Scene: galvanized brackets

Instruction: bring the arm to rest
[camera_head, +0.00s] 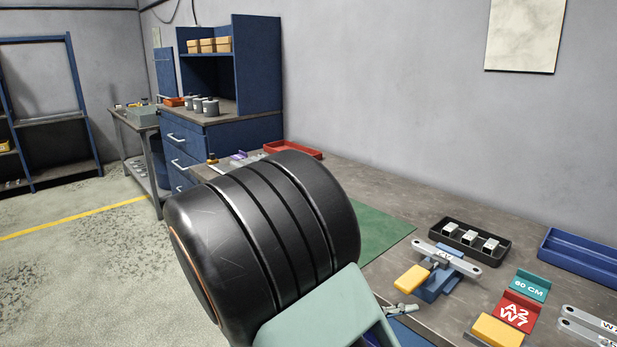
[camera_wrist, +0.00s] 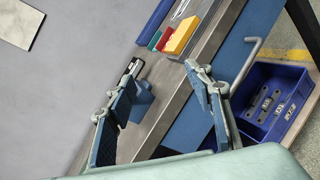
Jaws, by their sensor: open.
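My gripper (camera_wrist: 162,78) is open in the wrist view, its two fingers wide apart with nothing between them. It hangs tilted over the front part of the workbench. In the head view my own arm fills the middle, and only a small part of the gripper shows past it, near the bench's front edge. A silver bracket (camera_head: 447,254) lies across a blue fixture (camera_head: 437,287) with a yellow block (camera_head: 411,279) at its side. The fixture also shows in the wrist view (camera_wrist: 142,103), beyond the left finger, which partly hides it.
On the bench are a black tray (camera_head: 447,238) with white-topped pieces, a blue tray (camera_head: 580,256), a red labelled block (camera_head: 515,313), a green mat (camera_head: 385,232) and a red tray (camera_head: 293,149). A blue bin (camera_wrist: 291,75) holding grey brackets stands below the bench edge. Open floor lies left.

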